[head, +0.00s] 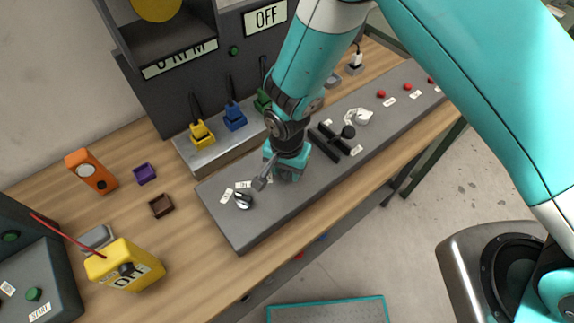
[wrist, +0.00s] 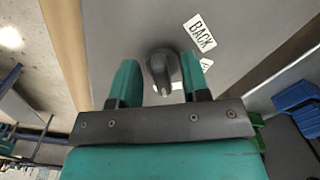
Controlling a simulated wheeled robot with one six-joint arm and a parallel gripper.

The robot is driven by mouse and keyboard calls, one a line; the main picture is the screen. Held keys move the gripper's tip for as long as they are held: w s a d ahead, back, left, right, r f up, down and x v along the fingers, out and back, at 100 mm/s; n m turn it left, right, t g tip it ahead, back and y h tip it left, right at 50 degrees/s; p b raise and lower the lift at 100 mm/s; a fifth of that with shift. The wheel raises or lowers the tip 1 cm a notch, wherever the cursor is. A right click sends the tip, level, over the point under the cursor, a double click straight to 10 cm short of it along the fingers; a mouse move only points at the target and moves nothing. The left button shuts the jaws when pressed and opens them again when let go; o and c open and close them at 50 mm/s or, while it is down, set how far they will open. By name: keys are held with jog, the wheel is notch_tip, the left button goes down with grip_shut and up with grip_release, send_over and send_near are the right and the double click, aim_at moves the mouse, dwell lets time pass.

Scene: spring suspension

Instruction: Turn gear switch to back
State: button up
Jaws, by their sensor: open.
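The gear switch (head: 243,200) is a dark and silver rotary knob at the near left end of the grey panel, with small white labels beside it. In the wrist view the knob (wrist: 162,72) shows in line with the gap between my two fingers, with clear space on both sides. A white label reading BACK (wrist: 199,33) is to the knob's upper right. Another label is partly hidden behind the right finger. My gripper (head: 261,183) is open and empty, pointing toward the panel just right of the knob in the head view.
The grey panel (head: 225,216) also carries a black lever in slots (head: 347,132), a white knob (head: 363,117) and red buttons (head: 381,93). Yellow (head: 201,134) and blue (head: 234,117) plugs stand behind. A yellow box (head: 126,267) and an orange device (head: 91,171) are on the wooden table at left.

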grip_shut()
